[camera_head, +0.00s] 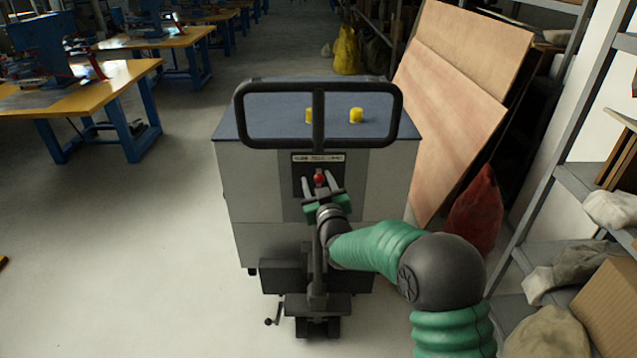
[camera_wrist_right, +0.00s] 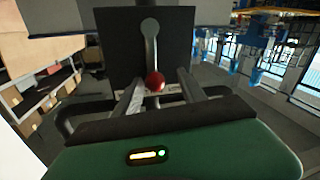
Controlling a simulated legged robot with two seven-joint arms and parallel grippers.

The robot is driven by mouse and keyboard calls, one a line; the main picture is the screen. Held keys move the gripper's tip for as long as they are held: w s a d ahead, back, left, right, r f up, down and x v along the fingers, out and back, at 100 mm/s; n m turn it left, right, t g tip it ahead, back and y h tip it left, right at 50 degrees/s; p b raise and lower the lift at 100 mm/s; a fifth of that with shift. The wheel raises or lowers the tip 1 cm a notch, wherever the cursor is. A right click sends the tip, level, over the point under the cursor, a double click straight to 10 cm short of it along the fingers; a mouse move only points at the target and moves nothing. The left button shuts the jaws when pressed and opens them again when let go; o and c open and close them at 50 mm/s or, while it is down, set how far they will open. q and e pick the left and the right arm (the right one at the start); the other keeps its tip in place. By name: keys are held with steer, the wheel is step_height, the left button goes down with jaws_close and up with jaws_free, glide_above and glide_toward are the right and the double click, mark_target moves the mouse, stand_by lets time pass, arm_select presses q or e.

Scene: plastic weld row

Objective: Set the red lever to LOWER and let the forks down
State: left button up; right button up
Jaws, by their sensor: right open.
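In the right wrist view the red knob (camera_wrist_right: 155,82) sits at the end of a grey lever arm (camera_wrist_right: 150,45). My right gripper (camera_head: 320,183) is open, with its two fingers (camera_wrist_right: 160,88) reaching to either side of the knob. I cannot tell if they touch it. The forks are not clearly seen; they are hidden beneath the grey cabinet (camera_head: 255,195). My left gripper is in neither view.
A black loop handle (camera_head: 318,85) rises above the panel. Two yellow caps (camera_head: 356,115) are on the blue top. Plywood sheets (camera_head: 460,110) and a red sack (camera_head: 475,210) stand to the right, with shelving beyond. A yellow-topped workbench (camera_head: 85,95) is at left.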

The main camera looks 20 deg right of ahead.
steer(key=shift+w+a, duration=0.1)
steer(key=shift+d, duration=0.25)
steer(key=shift+c, duration=1)
steer(key=shift+s+d, duration=0.2)
steer(key=shift+d, duration=0.15)
steer(key=c, duration=0.5)
jaws_close()
steer(key=shift+a, duration=0.3)
steer(key=shift+f, duration=0.15)
